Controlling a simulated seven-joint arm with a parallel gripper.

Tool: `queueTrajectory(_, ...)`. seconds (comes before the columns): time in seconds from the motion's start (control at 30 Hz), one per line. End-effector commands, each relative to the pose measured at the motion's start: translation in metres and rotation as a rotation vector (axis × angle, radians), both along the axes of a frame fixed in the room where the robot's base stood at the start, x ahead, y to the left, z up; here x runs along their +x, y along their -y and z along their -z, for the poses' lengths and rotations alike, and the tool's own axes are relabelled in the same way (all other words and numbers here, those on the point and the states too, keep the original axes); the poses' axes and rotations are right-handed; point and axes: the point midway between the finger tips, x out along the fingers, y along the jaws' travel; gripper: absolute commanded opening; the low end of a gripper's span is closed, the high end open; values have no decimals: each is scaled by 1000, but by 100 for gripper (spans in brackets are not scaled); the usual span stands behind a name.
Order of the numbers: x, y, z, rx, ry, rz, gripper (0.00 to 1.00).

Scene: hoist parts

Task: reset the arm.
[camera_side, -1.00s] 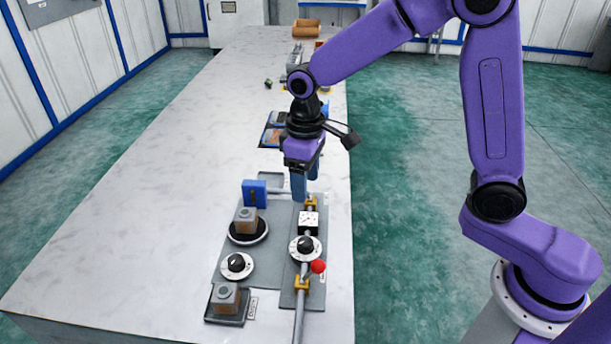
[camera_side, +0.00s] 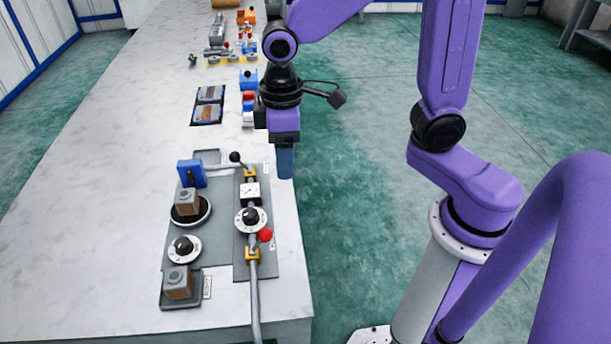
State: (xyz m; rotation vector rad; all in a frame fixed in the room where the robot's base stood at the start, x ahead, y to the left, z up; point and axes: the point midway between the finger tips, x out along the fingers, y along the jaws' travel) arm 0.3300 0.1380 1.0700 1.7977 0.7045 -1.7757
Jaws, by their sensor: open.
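My gripper (camera_side: 285,162) hangs pointing down at the table's right edge, right of the far end of the grey hoist panel. Its blue fingers are seen edge-on, and I see nothing between them. It stands apart from the black-knobbed lever (camera_side: 236,157) and the blue block (camera_side: 191,173). The panel holds a white gauge (camera_side: 250,191), a black dial (camera_side: 250,219), a red knob (camera_side: 265,235) and a second dial (camera_side: 184,246). One brown-grey block (camera_side: 187,202) sits on a round black-and-white base. Another block (camera_side: 178,282) sits on a square dark tray.
A dark tray with two blocks (camera_side: 208,104) lies farther back on the white table (camera_side: 110,190). Small blue, red and orange parts (camera_side: 247,45) stand at the far end. The table's left side is clear. Green floor lies to the right.

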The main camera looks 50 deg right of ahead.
Motion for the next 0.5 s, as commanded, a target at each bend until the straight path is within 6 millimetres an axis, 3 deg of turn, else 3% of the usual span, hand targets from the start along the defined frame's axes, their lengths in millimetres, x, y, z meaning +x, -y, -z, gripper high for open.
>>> queueTrajectory(0.5, -119, 58, -5, 12, 8, -249, 63)
